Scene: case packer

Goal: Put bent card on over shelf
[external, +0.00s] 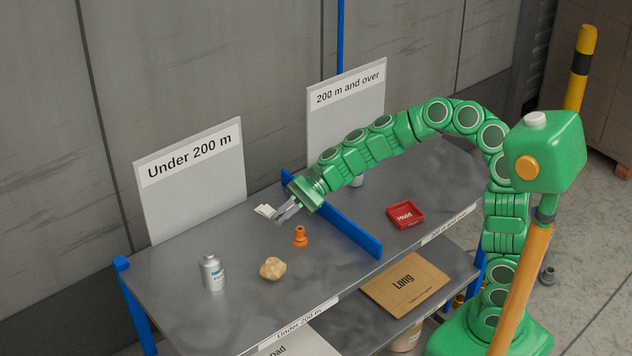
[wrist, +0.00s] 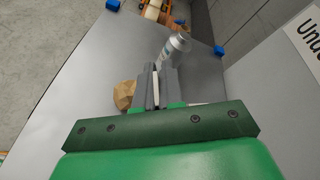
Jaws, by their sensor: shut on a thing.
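My gripper (external: 280,213) is shut on a small white card (external: 264,210) above the under-200 m half of the shelf, just left of the blue divider (external: 340,222). In the wrist view the card (wrist: 156,88) shows edge-on as a thin pale strip between the fingers; its bend cannot be made out clearly. The over side (external: 425,185) of the shelf lies right of the divider, with the sign "200 m and over" (external: 346,97) standing at its back.
A silver can (external: 212,272), a tan crumpled lump (external: 273,269) and an orange piece (external: 300,237) stand on the under side, below its sign (external: 190,165). A red "Hold" tray (external: 405,215) sits on the over side; bare surface lies around it. My arm crosses above the divider.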

